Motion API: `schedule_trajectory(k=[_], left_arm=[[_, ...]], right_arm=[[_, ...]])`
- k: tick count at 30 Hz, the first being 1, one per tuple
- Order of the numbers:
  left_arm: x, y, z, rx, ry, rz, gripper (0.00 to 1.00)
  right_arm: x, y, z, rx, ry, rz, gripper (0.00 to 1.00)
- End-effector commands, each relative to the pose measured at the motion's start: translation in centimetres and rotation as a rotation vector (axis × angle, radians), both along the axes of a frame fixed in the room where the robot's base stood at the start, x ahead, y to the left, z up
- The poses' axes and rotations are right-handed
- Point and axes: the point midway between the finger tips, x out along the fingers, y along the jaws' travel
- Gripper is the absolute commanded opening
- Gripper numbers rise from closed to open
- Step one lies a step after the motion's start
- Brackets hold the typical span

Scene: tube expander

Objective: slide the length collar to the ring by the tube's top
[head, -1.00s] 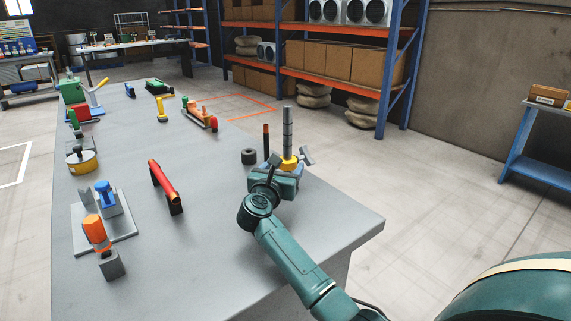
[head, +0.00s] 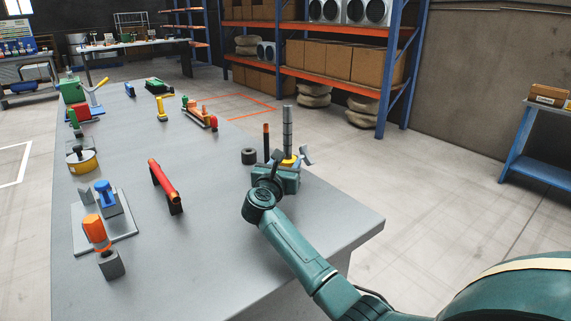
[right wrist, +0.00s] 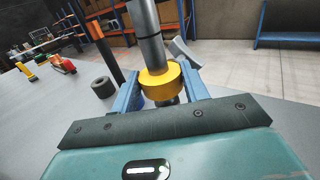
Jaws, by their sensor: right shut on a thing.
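The grey upright tube (head: 288,128) stands near the right edge of the workbench, with darker bands around it. The yellow length collar (head: 291,160) sits around its lower part; it shows more fully in the right wrist view (right wrist: 163,84). My right gripper (right wrist: 160,96) has its two blue fingers on either side of the collar and is shut on it. In the head view the gripper (head: 287,166) partly hides the collar and the tube's foot. The tube's top is cut off in the right wrist view. My left gripper is not in view.
A thin post with an orange top (head: 266,140) stands close left of the tube. A dark hollow cylinder (head: 249,156) lies beside it. A red bar on stands (head: 164,182) and an orange-topped tool (head: 97,232) are farther left. The bench front (head: 240,265) is clear.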

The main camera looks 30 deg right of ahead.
Motion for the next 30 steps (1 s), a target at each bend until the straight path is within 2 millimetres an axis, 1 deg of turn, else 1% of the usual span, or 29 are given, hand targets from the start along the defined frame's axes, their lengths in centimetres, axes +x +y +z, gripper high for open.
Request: schedule_trajectory(k=[1, 9, 11, 13, 18, 21, 24, 30], left_arm=[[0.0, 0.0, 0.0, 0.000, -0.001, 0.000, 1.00], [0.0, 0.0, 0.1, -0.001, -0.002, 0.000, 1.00], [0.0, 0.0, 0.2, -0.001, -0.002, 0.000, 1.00], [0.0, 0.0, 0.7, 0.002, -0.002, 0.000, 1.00], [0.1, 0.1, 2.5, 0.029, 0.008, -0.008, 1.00], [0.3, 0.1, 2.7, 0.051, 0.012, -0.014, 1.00], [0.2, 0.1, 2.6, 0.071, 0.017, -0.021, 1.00], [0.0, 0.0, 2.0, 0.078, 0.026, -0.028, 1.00]], right_arm=[[0.0, 0.0, 0.0, 0.000, 0.000, 0.000, 0.25], [0.0, 0.0, 0.0, 0.001, 0.001, 0.000, 0.04], [0.0, 0.0, 0.1, 0.001, 0.001, 0.000, 0.04], [0.0, 0.1, 0.9, 0.002, -0.001, 0.001, 0.04], [0.0, 0.1, 4.8, 0.004, -0.005, 0.001, 0.04], [0.0, 0.1, 6.5, 0.002, -0.006, 0.001, 0.04], [0.0, 0.1, 7.3, 0.000, -0.006, 0.001, 0.04], [0.0, 0.0, 7.4, -0.005, -0.007, 0.000, 0.04]])
